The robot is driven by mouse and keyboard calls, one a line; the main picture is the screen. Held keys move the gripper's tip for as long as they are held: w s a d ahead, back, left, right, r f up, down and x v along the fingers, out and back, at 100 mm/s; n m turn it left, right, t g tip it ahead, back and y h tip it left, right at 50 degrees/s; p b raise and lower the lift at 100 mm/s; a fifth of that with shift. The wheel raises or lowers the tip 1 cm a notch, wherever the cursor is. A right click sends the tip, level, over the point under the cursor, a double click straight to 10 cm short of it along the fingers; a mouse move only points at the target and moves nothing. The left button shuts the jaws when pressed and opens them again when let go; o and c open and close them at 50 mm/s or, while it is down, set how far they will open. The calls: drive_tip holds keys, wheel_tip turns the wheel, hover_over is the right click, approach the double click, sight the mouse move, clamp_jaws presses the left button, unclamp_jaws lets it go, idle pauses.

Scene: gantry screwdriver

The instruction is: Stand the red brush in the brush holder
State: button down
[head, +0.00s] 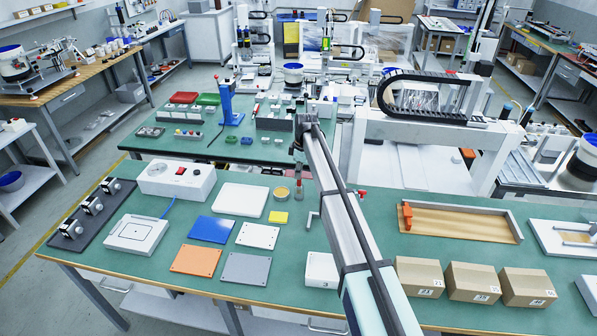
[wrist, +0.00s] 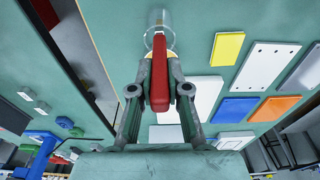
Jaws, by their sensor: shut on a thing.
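My gripper (wrist: 159,93) is shut on the red brush (wrist: 159,70), whose red handle lies between the two fingers in the wrist view. In the head view a little of the red brush (head: 299,190) shows below my gripper, behind the arm. A clear round jar (wrist: 160,22), which looks like the brush holder, is just beyond the brush in the wrist view. The brush and fingers cover part of it. In the head view a small round tan-coloured container (head: 282,191) stands just left of the brush. I cannot tell whether brush and jar touch.
A yellow square (head: 278,217), a blue plate (head: 210,229), an orange plate (head: 196,259) and white and grey plates lie nearby on the green table. A grey bracket (head: 312,219) stands close to my arm. Cardboard boxes (head: 472,283) and a wooden tray (head: 460,222) are to the right.

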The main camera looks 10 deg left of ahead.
drive_tip(key=c, duration=1.1)
unclamp_jaws()
drive_tip(key=shift+o, duration=0.2)
